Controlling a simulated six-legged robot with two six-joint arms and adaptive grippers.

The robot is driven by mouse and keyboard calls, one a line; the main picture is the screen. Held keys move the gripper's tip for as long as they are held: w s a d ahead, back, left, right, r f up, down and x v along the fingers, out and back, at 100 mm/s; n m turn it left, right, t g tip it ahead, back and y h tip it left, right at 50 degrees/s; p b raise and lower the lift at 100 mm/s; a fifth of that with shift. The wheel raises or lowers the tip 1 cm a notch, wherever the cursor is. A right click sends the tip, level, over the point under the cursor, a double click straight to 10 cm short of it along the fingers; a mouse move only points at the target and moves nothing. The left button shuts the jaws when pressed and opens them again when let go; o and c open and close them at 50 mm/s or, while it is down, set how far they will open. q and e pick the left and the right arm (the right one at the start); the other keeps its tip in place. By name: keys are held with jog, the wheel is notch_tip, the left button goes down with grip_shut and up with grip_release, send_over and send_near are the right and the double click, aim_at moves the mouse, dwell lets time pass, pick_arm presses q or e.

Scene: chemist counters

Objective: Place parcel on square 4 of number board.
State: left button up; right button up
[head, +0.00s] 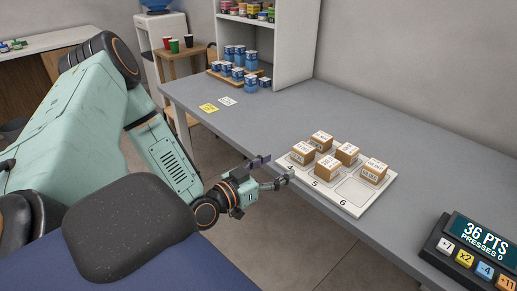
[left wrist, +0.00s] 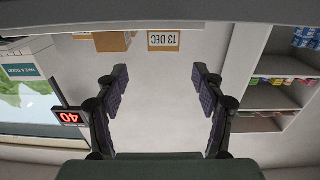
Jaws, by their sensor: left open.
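The white number board (head: 355,205) lies on the grey counter, its near row marked 4, 5 and 6. Brown parcels with white labels stand on it: one on square 4 (head: 302,153), one on square 5 (head: 328,169), and three in the far row (head: 347,154). Square 6 (head: 357,190) is bare. My left gripper (head: 272,171) is open and empty, its fingers spread just left of the board's square 4 corner. In the left wrist view its open fingers (left wrist: 160,82) have nothing between them. My right gripper is out of view.
A keypad display (head: 472,245) reading 36 PTS stands at the right. Yellow and white cards (head: 209,108) lie on the counter. The counter between the cards and board is clear.

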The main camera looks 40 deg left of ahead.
pick_arm(q)
jog(key=s+d+f+g+h, duration=0.1)
jog(key=s+d+f+g, duration=0.35)
jog(key=d+f, duration=0.2)
jog(key=s+d+f+g, duration=0.4)
jog(key=d+f+g, duration=0.1)
jog(key=f, duration=0.2)
jog(key=s+d+f+g+y, duration=0.1)
jog(key=s+f+g, duration=0.2)
jog(key=s, duration=0.7)
jog(key=s+d+f+n+g+y, duration=0.1)
jog(key=s+f+g, duration=0.2)
jog(key=s, duration=0.7)
jog(key=shift+d+g+y, duration=0.2)
jog(key=shift+g+y, duration=0.2)
jog(key=shift+g, duration=0.65)
